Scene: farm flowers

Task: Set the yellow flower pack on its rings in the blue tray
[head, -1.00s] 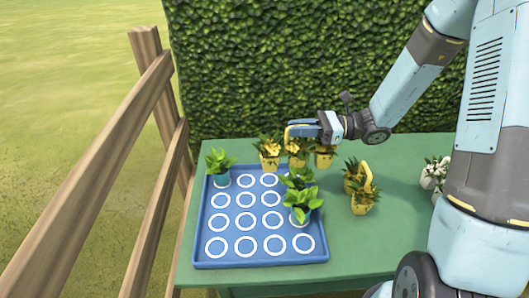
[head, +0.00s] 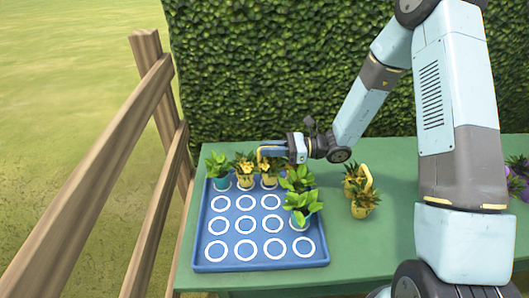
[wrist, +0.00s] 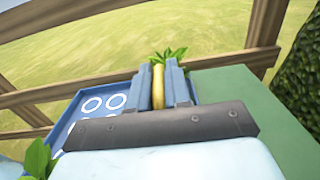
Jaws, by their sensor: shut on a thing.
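The yellow flower pack (head: 245,181) is at the back row of the blue tray (head: 203,235), right of a teal-potted plant. Two of its yellow pots show clearly; anything further right is hidden by my gripper and green leaves. My gripper (head: 270,151) is shut on the pack's yellow handle, just above the flowers. In the wrist view, the yellow handle (wrist: 158,86) stands between the two blue fingers. The pots appear over the rings, but I cannot tell whether they touch the tray floor.
Teal-potted plants stand at the tray's back left (head: 219,167) and right side (head: 303,203). Another yellow pack (head: 362,208) with a handle stands on the green table (head: 345,245). Purple flowers (head: 519,187) show at the far right. A wooden fence (head: 100,155) and hedge border the table.

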